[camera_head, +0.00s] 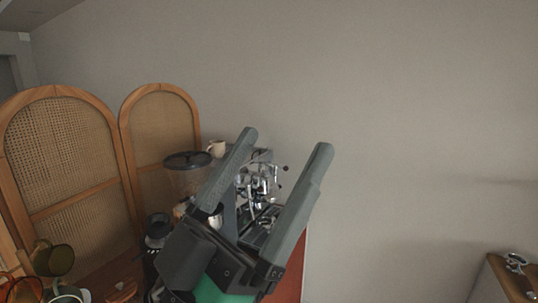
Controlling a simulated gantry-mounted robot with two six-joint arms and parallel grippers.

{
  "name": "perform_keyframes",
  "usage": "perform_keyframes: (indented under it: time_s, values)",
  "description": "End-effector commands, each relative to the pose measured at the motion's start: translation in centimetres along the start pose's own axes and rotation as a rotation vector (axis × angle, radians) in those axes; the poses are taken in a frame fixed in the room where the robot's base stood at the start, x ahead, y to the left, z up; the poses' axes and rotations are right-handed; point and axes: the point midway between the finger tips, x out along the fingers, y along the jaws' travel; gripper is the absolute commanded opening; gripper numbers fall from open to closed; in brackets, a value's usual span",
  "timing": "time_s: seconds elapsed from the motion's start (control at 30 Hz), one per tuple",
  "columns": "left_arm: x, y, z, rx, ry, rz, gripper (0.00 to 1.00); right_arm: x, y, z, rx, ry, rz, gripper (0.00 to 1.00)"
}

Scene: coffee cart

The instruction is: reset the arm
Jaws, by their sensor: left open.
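My left gripper (284,141) is large in the middle of the head view. Its two long grey fingers point up and are spread wide apart. Nothing is held between them. Behind the fingers stands a chrome espresso machine (262,180), partly hidden by them. The gripper's dark body and a green part show at the bottom centre. My right gripper is not in this view.
A coffee grinder with a dark round hopper lid (187,159) stands left of the fingers. A wooden rattan screen (62,150) stands at the left. A wooden cabinet (497,283) is at the lower right. The wall side is clear.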

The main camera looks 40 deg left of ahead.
Motion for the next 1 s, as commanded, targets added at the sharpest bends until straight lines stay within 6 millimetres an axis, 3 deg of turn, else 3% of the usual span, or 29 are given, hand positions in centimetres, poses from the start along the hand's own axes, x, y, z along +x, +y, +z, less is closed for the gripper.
perform_keyframes:
  time_s: [0.1, 0.33, 0.47, 0.57, 0.9, 1.0]
  values:
    - [0.1, 0.8, -1.4, -0.013, 0.031, 0.014, 1.0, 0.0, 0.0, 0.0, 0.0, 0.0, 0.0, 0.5]
    - [0.2, 0.7, -1.4, -0.011, 0.028, 0.012, 1.0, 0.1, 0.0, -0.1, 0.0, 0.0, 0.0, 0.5]
    - [1.6, 0.6, -2.7, -0.011, 0.027, 0.012, 1.0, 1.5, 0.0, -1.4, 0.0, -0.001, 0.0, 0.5]
    - [4.0, 0.6, -5.0, -0.011, 0.027, 0.011, 1.0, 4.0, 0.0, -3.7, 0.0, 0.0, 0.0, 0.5]
    - [15.8, 0.6, -16.4, -0.01, 0.027, 0.011, 1.0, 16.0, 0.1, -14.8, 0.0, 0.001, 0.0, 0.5]
    - [18.0, 0.6, -18.6, -0.01, 0.027, 0.011, 1.0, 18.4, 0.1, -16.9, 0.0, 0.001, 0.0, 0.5]
